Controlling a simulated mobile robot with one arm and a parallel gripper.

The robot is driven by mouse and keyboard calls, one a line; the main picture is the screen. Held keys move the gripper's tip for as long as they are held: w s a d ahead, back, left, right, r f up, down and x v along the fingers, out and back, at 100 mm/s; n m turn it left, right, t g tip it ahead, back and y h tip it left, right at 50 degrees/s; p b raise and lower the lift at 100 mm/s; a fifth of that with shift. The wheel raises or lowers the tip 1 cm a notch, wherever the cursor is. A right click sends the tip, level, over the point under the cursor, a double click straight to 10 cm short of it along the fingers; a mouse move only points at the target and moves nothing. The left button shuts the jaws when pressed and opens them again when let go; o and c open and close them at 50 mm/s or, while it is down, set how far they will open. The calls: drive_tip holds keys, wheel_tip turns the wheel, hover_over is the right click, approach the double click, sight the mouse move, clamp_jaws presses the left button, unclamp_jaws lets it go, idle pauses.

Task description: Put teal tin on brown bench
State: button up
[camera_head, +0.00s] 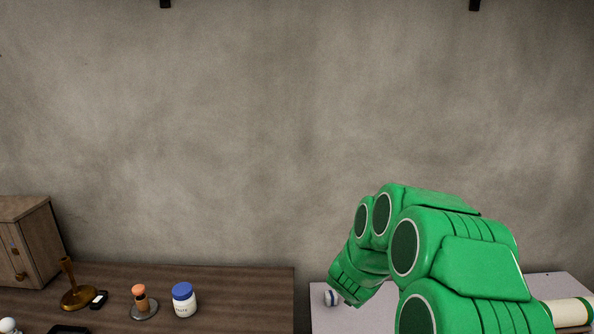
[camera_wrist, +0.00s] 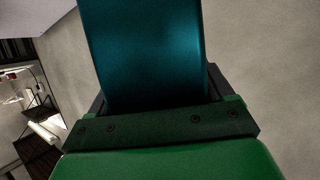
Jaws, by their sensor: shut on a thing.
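The teal tin (camera_wrist: 145,45) fills the upper middle of the wrist view, smooth and dark blue-green. My gripper (camera_wrist: 152,88) is shut on it, with dark fingers along both of its sides. The tin's far end is out of the picture. In the head view I cannot make out the tin or the gripper's fingers; my green arm covers the lower right. The brown bench (camera_head: 235,300), a dark wooden top, is at the lower left of the head view, left of my arm.
On the bench stand a blue-lidded white jar (camera_head: 184,300), an orange-topped item (camera_head: 141,301), a brass stand (camera_head: 77,296) and a wooden cabinet (camera_head: 30,240). Its right end looks clear. A pale surface (camera_head: 318,318) lies right of a gap, partly behind my arm.

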drive_tip(key=w+a+f+n+t+y, duration=0.1)
drive_tip(key=a+n+y, duration=0.4)
drive_tip(key=a+y, duration=0.1)
drive_tip(key=shift+w+a+f+t, duration=0.3)
drive_tip(key=shift+w+a+f, duration=0.1)
drive_tip(key=shift+a, duration=0.15)
drive_tip(key=d+m+g+h, duration=0.4)
drive_tip(key=d+m+h, duration=0.45)
drive_tip(key=d, duration=1.75)
drive_tip(key=s+d+f+m+g+h, duration=0.3)
drive_tip(key=s+d+m+g, duration=0.2)
drive_tip(key=s+d, duration=0.45)
drive_tip(key=s+d+f+m+g+h, duration=0.25)
drive_tip(key=s+d+m+g, duration=0.2)
drive_tip(key=s+d, duration=0.5)
drive_tip(key=shift+a+f, duration=0.15)
drive_tip(key=shift+f, duration=2.45)
drive_tip(key=shift+a+f, duration=0.15)
drive_tip(key=shift+f, duration=2.4)
drive_tip(key=shift+f+y, duration=0.15)
drive_tip(key=shift+y, duration=0.15)
